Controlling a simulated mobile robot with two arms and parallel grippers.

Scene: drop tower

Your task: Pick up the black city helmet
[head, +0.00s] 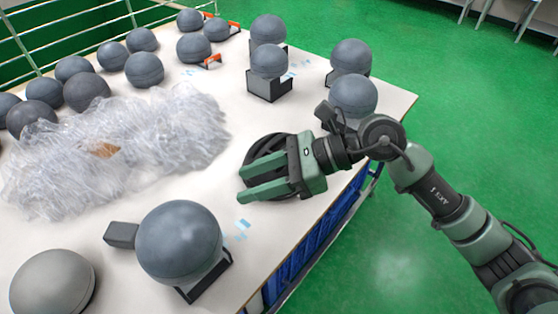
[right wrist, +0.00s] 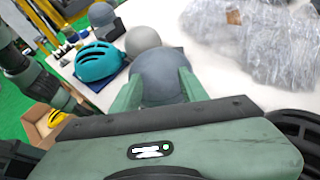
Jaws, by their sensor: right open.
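The black helmet (head: 265,147) lies on the white table near its right edge in the head view, partly hidden by my right gripper. My right gripper (head: 242,185) is open, its two green fingers pointing left over the near side of the helmet. Whether the fingers touch it cannot be told. In the right wrist view a black ribbed shape, probably this helmet, shows at the lower right (right wrist: 297,128), beside the gripper body. The open fingers (right wrist: 158,80) there have a grey ball behind them and nothing visibly held. My left gripper is not in view.
Grey balls (head: 180,242) on dark stands are in front and behind on the table (head: 225,165). Clear plastic wrap (head: 150,130) is to the left. A teal helmet (right wrist: 98,62) and a yellow helmet (right wrist: 57,118) in a cardboard box show in the wrist view.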

